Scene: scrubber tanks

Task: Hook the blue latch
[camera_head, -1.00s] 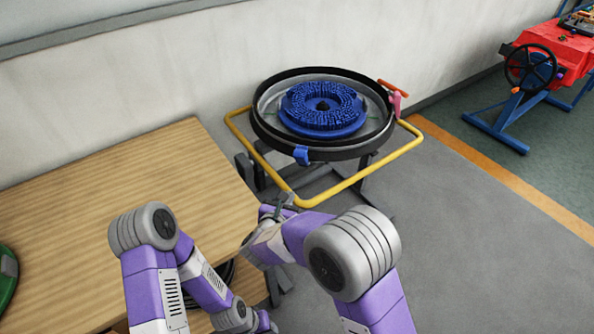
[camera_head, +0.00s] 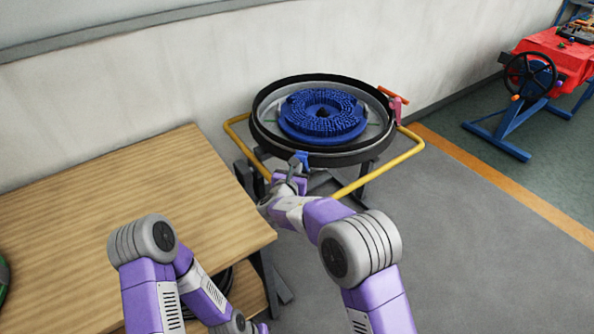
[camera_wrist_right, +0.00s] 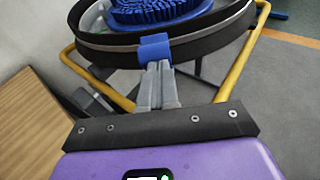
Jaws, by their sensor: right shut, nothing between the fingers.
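The blue latch (camera_head: 301,158) sits on the near side of the round tank's black rim (camera_head: 330,160). In the right wrist view the latch (camera_wrist_right: 155,48) is a small blue block on the rim. My right gripper (camera_head: 294,168) is at the latch; in the wrist view its two grey fingers (camera_wrist_right: 157,70) are together, with their tips at the latch's lower edge. I cannot tell if they touch it. The fingers hide part of what is under the latch. My left arm is at the lower left; its gripper is not in view.
A yellow tube frame (camera_head: 385,171) runs around the tank. A blue bristled disc (camera_head: 325,115) lies inside the tank. A red lever (camera_head: 394,95) is at the rim's right. A wooden table (camera_head: 120,205) stands at left. A red machine (camera_head: 550,60) stands far right.

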